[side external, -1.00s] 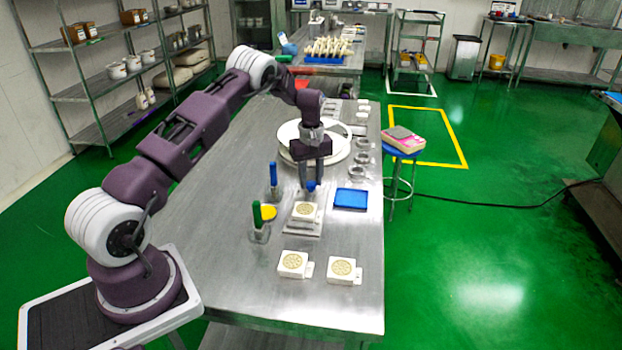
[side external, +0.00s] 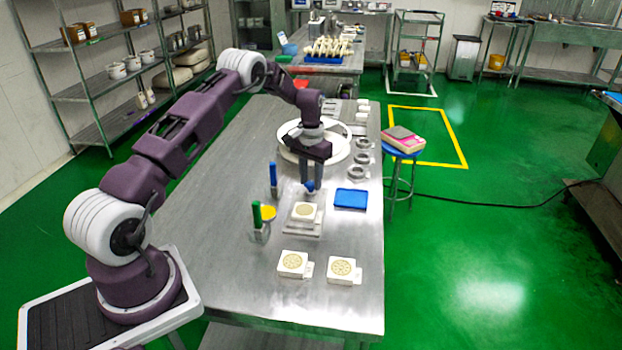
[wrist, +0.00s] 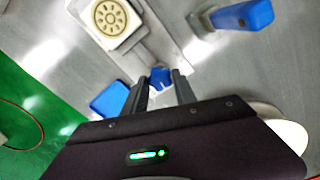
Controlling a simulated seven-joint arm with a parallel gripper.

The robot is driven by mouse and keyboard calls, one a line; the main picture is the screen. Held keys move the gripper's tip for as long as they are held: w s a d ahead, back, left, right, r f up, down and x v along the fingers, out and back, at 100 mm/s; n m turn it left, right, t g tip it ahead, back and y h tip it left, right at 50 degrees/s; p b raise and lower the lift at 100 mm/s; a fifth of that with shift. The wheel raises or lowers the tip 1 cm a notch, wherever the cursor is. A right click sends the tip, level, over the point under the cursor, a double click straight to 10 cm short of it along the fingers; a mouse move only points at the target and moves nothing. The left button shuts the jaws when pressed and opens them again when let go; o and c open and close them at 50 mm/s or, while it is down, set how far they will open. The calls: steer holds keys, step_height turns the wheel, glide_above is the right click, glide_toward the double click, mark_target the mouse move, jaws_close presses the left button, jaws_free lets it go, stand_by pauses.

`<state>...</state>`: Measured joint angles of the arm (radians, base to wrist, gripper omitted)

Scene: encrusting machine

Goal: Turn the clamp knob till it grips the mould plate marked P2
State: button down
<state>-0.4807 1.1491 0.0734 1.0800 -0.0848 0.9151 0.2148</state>
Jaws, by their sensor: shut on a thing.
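The blue clamp knob (side external: 310,185) sits just behind a mould plate (side external: 304,211) that rests on a metal base (side external: 302,229). My gripper (side external: 311,183) points down over the knob and is shut on it. In the wrist view the knob (wrist: 160,78) shows between the two fingertips (wrist: 160,82). The mould plate with a round patterned face (wrist: 109,18) is at the top left there. Two similar white plates lie in front, one at left (side external: 293,264) and one at right (side external: 341,270). Their markings are too small to read. The clamp's contact with the plate cannot be made out.
A blue tray (side external: 351,199) lies at right. A large white round dish (side external: 338,150) is behind my gripper. The table's left side is clear.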

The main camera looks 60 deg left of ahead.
steer(key=shift+m, duration=2.2)
steer(key=c, duration=1)
jaws_free()
